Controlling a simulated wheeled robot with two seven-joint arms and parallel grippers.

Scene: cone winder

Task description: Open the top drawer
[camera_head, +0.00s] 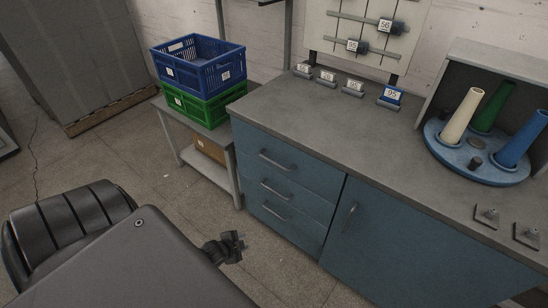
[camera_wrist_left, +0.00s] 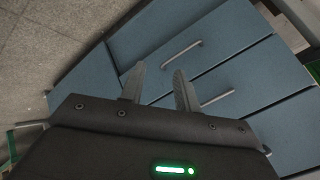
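The top drawer (camera_head: 257,147) is the uppermost of three blue drawers at the left end of the workbench. Its front looks flush with the cabinet, and its grey bar handle (camera_head: 277,161) is free. My left gripper (camera_head: 232,246) is over the floor, left of and lower in the picture than the drawers. In the left wrist view its two fingers (camera_wrist_left: 157,86) are apart with nothing between them. Drawer fronts and two bar handles (camera_wrist_left: 182,55) show beyond the fingertips; I cannot tell which drawers these are. My right gripper is not in view.
A blue crate (camera_head: 228,72) on a green crate (camera_head: 190,105) stands on a low side table (camera_head: 176,139) left of the drawers. A cupboard door (camera_head: 385,235) is to their right. Yarn cones stand on a round blue base (camera_head: 437,139) on the worktop (camera_head: 330,118).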

